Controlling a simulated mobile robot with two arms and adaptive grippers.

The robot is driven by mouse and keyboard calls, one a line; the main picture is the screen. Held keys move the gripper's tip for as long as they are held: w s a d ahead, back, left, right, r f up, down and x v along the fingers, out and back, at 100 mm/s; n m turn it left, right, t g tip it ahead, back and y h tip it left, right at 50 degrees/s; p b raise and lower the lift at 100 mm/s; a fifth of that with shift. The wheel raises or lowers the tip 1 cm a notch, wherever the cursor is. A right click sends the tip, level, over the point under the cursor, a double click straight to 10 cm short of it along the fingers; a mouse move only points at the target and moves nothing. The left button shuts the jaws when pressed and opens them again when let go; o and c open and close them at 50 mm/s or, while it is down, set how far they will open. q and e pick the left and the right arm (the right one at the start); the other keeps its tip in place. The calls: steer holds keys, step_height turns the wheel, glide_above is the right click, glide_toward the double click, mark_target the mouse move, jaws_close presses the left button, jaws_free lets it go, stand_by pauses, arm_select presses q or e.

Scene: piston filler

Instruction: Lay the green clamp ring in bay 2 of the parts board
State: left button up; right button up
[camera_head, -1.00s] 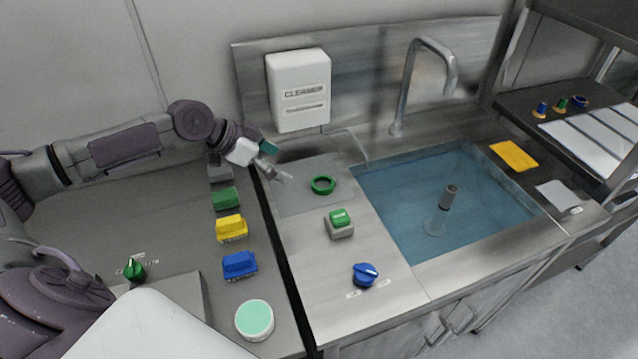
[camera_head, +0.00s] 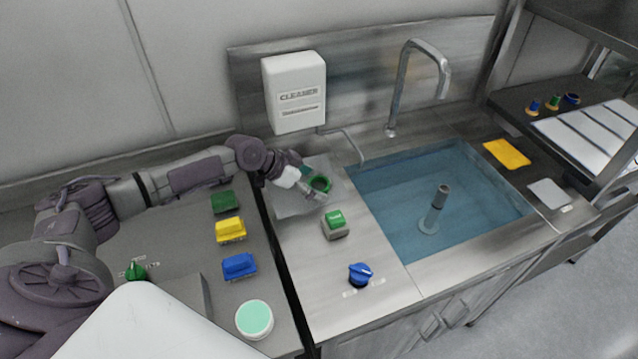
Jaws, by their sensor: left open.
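The green clamp ring (camera_head: 320,183) lies on a grey mat (camera_head: 290,208) on the steel counter, left of the sink. My left gripper (camera_head: 318,196) is open, with its fingertips at the near left side of the ring and partly over it in the picture. I cannot tell whether they touch it. A pale board with several dark dividing lines (camera_head: 592,131) lies on the shelf at the far right and looks like the parts board. Its bays look empty, and no bay numbers are readable. My right gripper is not in view.
The water-filled sink (camera_head: 390,200) with an upright pipe (camera_head: 435,210) lies between ring and board. A tall faucet (camera_head: 400,90) stands behind it. A green button (camera_head: 335,223) and blue knob (camera_head: 360,274) stand on the front counter. Small coloured parts (camera_head: 553,102) stand behind the board.

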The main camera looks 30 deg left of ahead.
arm_select(q)
steer(key=shift+r, duration=0.1)
steer(key=c, duration=1.4)
